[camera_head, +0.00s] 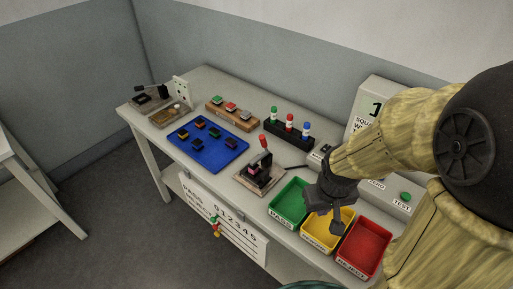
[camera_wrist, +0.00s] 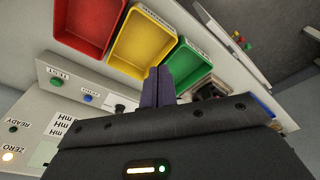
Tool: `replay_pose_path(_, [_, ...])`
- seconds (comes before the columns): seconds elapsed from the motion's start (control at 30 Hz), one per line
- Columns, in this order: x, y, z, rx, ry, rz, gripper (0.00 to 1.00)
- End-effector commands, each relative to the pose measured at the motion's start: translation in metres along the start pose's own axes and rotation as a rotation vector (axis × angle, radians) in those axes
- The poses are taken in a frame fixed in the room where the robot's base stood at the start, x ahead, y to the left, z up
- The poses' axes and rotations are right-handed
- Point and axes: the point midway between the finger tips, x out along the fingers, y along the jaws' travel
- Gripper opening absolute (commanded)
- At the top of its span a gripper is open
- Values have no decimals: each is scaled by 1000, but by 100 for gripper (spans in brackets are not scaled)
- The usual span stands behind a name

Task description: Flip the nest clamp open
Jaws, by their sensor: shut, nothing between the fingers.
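The nest (camera_head: 252,183) is a small block fixture on the table, between the blue tray and the green bin. Its clamp has a red handle (camera_head: 264,142) that stands up above a dark and pinkish body; whether the clamp presses on a part is too small to tell. My gripper (camera_head: 337,228) is shut and empty over the yellow bin, to the right of the nest and apart from it. In the wrist view the shut fingers (camera_wrist: 158,86) point toward the bins, and a dark fixture is partly hidden behind the gripper body at the right.
Green (camera_head: 288,203), yellow (camera_head: 318,240) and red (camera_head: 364,250) bins line the front edge. A blue tray (camera_head: 190,158) with several small blocks lies left of the nest. A black rack (camera_head: 284,136) with coloured posts stands behind it. A tester with buttons (camera_head: 404,197) is at right.

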Motion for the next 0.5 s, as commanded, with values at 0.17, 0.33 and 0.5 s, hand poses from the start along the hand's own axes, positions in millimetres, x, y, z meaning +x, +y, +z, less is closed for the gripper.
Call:
replay_pose_path(0.17, [16,-20,-17,-425,-103,73,0])
replay_pose_path(0.33, [31,-36,-41,-873,-205,191,0])
replay_pose_path(0.5, [41,-59,-74,-1309,-300,355,0])
